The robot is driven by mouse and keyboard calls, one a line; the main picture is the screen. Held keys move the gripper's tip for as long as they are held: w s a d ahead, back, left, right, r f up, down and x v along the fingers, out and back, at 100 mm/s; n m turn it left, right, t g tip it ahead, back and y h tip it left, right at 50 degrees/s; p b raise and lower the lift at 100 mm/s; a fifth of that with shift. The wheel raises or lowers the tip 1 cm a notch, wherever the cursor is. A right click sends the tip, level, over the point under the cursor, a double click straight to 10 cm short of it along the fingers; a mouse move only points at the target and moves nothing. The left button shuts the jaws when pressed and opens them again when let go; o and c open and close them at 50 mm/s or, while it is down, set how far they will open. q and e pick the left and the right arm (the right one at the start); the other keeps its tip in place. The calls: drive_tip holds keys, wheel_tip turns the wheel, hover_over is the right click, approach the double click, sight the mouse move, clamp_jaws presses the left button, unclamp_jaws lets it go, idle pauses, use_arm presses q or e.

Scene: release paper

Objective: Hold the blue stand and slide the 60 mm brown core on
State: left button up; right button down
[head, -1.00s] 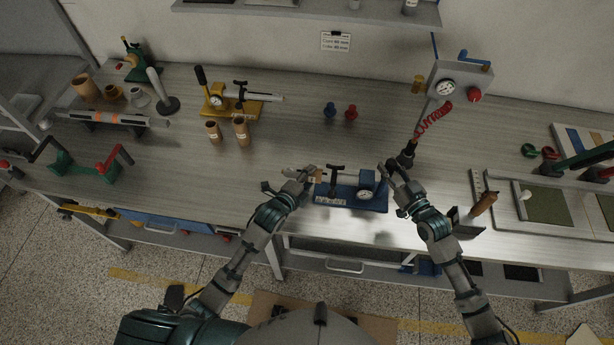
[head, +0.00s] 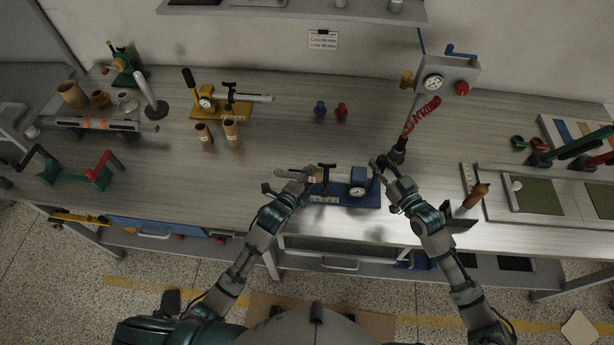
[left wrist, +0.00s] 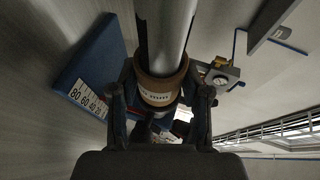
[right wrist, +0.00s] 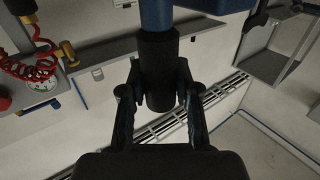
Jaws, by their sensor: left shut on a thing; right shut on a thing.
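The blue stand (head: 345,196) sits on the bench near its front edge, with a black lever and a gauge. The short brown core (head: 317,174) is at its left end. In the left wrist view the core (left wrist: 160,88) is around the stand's grey shaft (left wrist: 165,30), and my left gripper (left wrist: 160,104) is shut on its sides. The stand's scale shows beside it. My right gripper (head: 377,167) is at the stand's right end. In the right wrist view it (right wrist: 158,98) is shut on a black handle (right wrist: 159,65) below a blue part.
A yellow stand (head: 222,110) and two brown cores (head: 232,133) stand at back left. Blue and red knobs (head: 320,109) sit behind the stand. A gauge box with a red coiled hose (head: 422,114) is behind my right gripper.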

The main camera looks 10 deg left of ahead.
use_arm(q)
drive_tip(key=o, duration=1.1)
drive_tip(key=shift+d, duration=0.1)
drive_tip(key=v, duration=1.2)
